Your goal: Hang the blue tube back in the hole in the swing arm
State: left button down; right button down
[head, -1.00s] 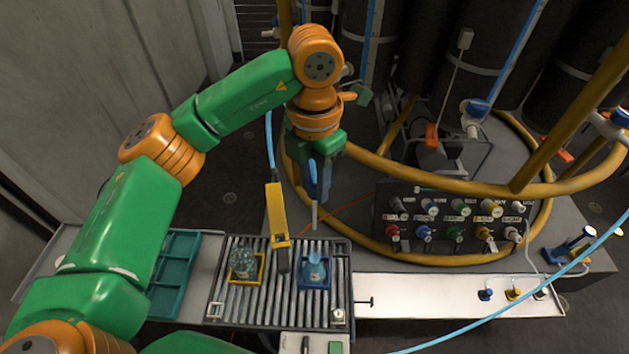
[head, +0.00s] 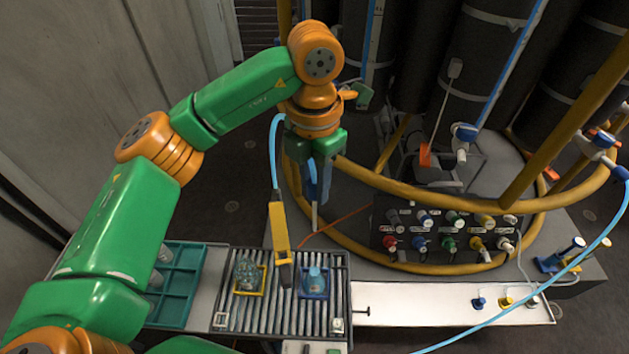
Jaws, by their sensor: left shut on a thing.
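My left gripper (head: 308,180) points down and is shut on the blue tube (head: 312,178), whose pale tip (head: 314,218) hangs straight below the dark fingers. The fingers hide part of the tube. The yellow swing arm (head: 279,228) is just left of and below the gripper, over the roller conveyor. Its dark end (head: 285,274) is nearer the camera than the tube tip. The hole in it cannot be made out. The tube tip is beside the swing arm with a gap between them in the picture. My right gripper is not in view.
Glassware in a yellow frame (head: 263,280) and a blue flask (head: 314,281) stand on the conveyor (head: 228,318). A teal tray (head: 176,318) is at left. A valve panel (head: 437,222) and yellow ring rail (head: 440,198) are at right. A light blue hose (head: 272,150) loops beside the gripper.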

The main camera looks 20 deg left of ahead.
pick_arm(q)
jog(key=s+a+f+m+p, duration=0.1)
jog(key=s+a+f+m, duration=0.1)
jog(key=s+a+m, duration=0.2)
jog(key=shift+s+a+f, duration=0.15)
jog(key=shift+s+a, duration=0.45)
jog(key=shift+s, duration=0.15)
jog(key=shift+w+f+b, duration=0.1)
jog(key=shift+f+b, duration=0.2)
jog(key=shift+b, duration=0.05)
dwell(0.3)
jog(key=shift+d+f, duration=0.1)
